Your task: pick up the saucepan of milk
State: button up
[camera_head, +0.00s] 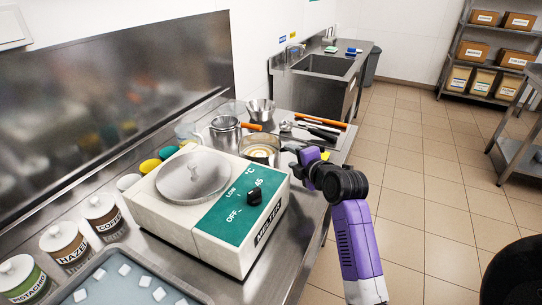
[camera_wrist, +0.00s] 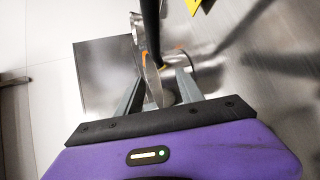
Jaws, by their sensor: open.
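A steel saucepan (camera_head: 260,150) with pale, milky contents stands on the steel counter behind the white and green melter. My gripper (camera_head: 298,154) is just right of the saucepan, low over the counter. In the wrist view my gripper (camera_wrist: 160,95) has its two fingers apart, with nothing clamped between them. A long black handle (camera_wrist: 150,30) runs down towards the gap between the fingers; I cannot tell whether it belongs to the saucepan. Shiny curved metal beyond the right finger is blurred. The saucepan's own handle is not clear in the head view.
The melter (camera_head: 215,205) with its lid stands close in front. Behind the saucepan are steel jugs, an orange-handled tool (camera_head: 320,122) and dark-handled tools.

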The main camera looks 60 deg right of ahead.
aim_at(284, 151)
jog(key=shift+d+p+x, duration=0.25)
jog(key=shift+p+x, duration=0.35)
jog(key=shift+x, duration=2.5)
jog(key=shift+s, duration=0.15)
jog(key=shift+c, duration=0.4)
grip_shut()
jog(key=shift+r, duration=0.25)
